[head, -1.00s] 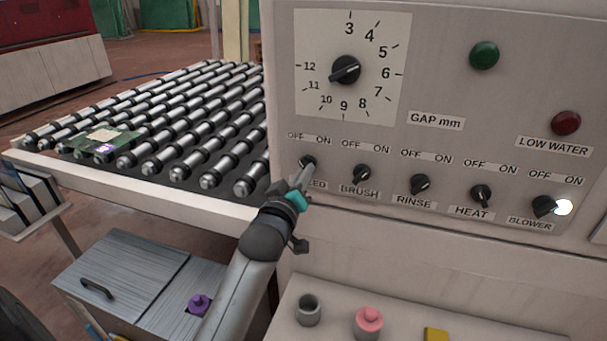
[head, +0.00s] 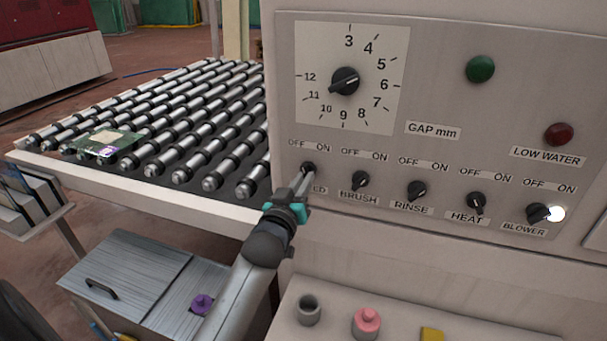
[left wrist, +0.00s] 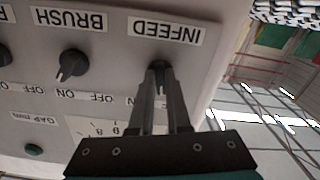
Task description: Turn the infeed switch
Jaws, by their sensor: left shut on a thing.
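The infeed switch (head: 309,168) is the small black knob at the left end of the row of switches on the panel. Its label is partly covered by my gripper in the head view, and the left wrist view shows it as INFEED. My left gripper (head: 306,176) reaches up to the knob from below. In the left wrist view both fingers (left wrist: 161,72) are shut on the infeed switch (left wrist: 158,66), and the fingers hide much of it. The direction its pointer faces is hard to tell. My right gripper is not in view.
Right of it sit the brush switch (head: 360,180), rinse switch (head: 417,190), heat switch (head: 477,202) and blower switch (head: 538,213), beside a lit white lamp (head: 556,214). The gap dial (head: 345,81) is above. A roller conveyor (head: 180,120) lies left; a ledge (head: 390,310) juts out below.

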